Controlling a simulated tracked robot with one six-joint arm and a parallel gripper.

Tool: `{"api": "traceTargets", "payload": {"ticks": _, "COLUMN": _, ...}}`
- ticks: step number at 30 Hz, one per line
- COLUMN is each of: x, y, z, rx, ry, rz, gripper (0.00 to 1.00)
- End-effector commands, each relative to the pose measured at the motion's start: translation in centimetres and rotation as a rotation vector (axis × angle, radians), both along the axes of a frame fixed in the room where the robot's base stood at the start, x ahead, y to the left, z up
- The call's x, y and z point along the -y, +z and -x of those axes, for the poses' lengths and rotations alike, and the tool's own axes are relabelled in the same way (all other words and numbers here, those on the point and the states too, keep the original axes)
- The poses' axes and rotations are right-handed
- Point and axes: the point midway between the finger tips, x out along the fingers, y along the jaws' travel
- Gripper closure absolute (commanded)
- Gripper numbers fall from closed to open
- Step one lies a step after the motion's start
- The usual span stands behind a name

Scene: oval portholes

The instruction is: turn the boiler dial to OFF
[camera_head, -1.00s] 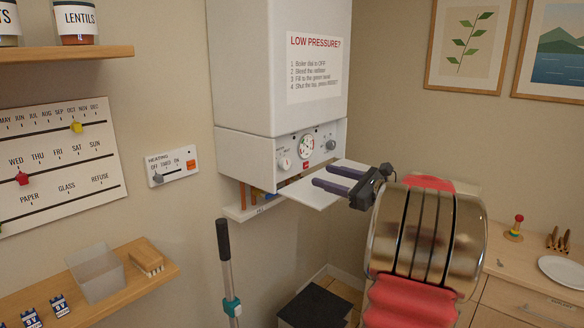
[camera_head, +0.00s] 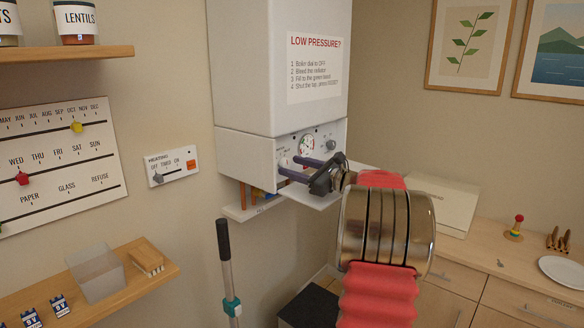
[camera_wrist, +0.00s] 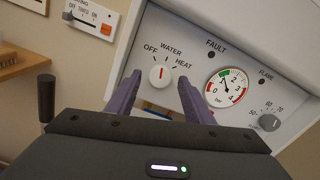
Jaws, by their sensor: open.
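The boiler (camera_head: 282,70) hangs on the wall, with its control panel along the bottom front. In the wrist view the boiler dial (camera_wrist: 159,76) is a round white knob with a red pointer line. The line points roughly up, nearest WATER, between OFF on the left and HEAT on the right. In the head view the dial is mostly hidden behind my fingers. My gripper (camera_head: 290,168) is open and empty in front of the panel. In the wrist view its two purple fingers (camera_wrist: 155,95) lie either side of the dial, just below it, seemingly not touching it.
A pressure gauge (camera_wrist: 226,87) and a grey temperature knob (camera_wrist: 269,122) sit right of the dial. An open flap (camera_head: 318,198) juts out below the panel. A heating slider panel (camera_head: 171,166) is on the wall left. A pole (camera_head: 228,270) stands below left.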

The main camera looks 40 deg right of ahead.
Motion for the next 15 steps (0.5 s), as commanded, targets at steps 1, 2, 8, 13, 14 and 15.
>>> {"api": "traceTargets", "payload": {"ticks": 1, "x": -0.08, "y": 0.02, "z": -0.52, "rx": 0.0, "ry": 0.001, "rz": 0.001, "gripper": 0.53}}
{"api": "traceTargets", "payload": {"ticks": 2, "x": -0.11, "y": 0.01, "z": -0.73, "rx": 0.0, "ry": 0.001, "rz": 0.001, "gripper": 0.53}}
{"api": "traceTargets", "payload": {"ticks": 8, "x": -0.13, "y": -0.02, "z": -1.24, "rx": 0.0, "ry": 0.0, "rz": 0.0, "gripper": 0.53}}
{"api": "traceTargets", "payload": {"ticks": 13, "x": -0.13, "y": 0.0, "z": -1.21, "rx": 0.0, "ry": 0.0, "rz": 0.0, "gripper": 0.53}}
{"api": "traceTargets", "payload": {"ticks": 14, "x": -0.13, "y": 0.0, "z": -1.21, "rx": 0.0, "ry": 0.0, "rz": 0.0, "gripper": 0.54}}
{"api": "traceTargets", "payload": {"ticks": 15, "x": -0.13, "y": 0.0, "z": -1.21, "rx": 0.0, "ry": 0.0, "rz": 0.0, "gripper": 0.57}}
